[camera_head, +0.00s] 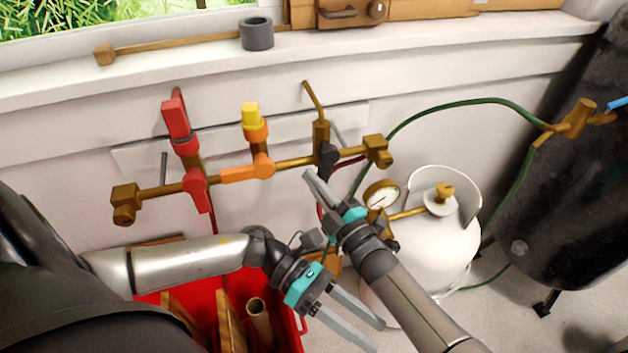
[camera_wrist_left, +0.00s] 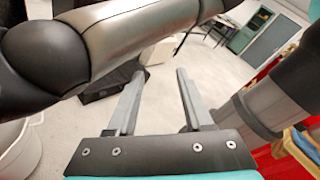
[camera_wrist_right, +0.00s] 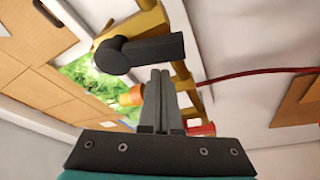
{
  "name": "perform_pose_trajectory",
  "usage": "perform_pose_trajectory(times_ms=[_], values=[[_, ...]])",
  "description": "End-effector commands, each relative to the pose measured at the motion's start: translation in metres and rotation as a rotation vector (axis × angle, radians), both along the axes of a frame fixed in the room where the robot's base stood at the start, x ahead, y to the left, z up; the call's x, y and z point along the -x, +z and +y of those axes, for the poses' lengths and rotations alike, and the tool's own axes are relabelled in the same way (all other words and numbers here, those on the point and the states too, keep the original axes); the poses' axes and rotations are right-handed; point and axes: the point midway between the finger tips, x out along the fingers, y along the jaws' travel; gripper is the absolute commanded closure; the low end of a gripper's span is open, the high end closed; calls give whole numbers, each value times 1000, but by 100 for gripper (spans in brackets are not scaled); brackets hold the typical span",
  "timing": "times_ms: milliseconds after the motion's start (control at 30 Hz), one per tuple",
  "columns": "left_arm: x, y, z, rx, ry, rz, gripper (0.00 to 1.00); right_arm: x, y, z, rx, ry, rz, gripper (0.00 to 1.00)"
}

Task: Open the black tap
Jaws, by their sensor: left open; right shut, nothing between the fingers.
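The black tap (camera_head: 326,156) sits at the right end of the brass pipe on the wall, below a thin upright brass nozzle. In the right wrist view its black lever (camera_wrist_right: 150,52) lies across the picture just beyond my fingertips. My right gripper (camera_head: 309,175) is shut and empty, with its tips close under the tap; it also shows in the right wrist view (camera_wrist_right: 160,74). I cannot tell whether the tips touch the lever. My left gripper (camera_head: 372,332) is open and empty, low over the floor; its spread fingers show in the left wrist view (camera_wrist_left: 161,74).
A red tap (camera_head: 196,185) and an orange-yellow tap (camera_head: 257,150) share the brass pipe (camera_head: 160,190). A white gas tank (camera_head: 435,245) with a gauge (camera_head: 381,195) stands right of my right gripper. A red crate (camera_head: 207,300) is below. A dark cylinder (camera_head: 560,180) and green hose (camera_head: 455,103) are at right.

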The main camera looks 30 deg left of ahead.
Motion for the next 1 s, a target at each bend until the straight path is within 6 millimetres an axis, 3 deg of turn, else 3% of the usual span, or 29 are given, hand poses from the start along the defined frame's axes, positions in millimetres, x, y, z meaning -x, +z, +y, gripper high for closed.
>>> perform_pose_trajectory(times_ms=[100,367,500,600,767,867,1000], values=[[-38,-28,19,-74,186,159,49,0,0,0,0,0,0,100],[-116,-74,85,-153,609,474,49,0,0,0,0,0,0,100],[-150,-99,128,-90,881,677,49,0,0,0,0,0,0,100],[-163,-127,158,63,1111,895,49,0,0,0,0,0,0,100],[-148,-184,184,349,1405,1226,49,0,0,0,0,0,0,100],[-124,-223,195,496,1567,1407,49,0,0,0,0,0,0,100],[-71,-282,203,687,1811,1661,49,0,0,0,0,0,0,100]])
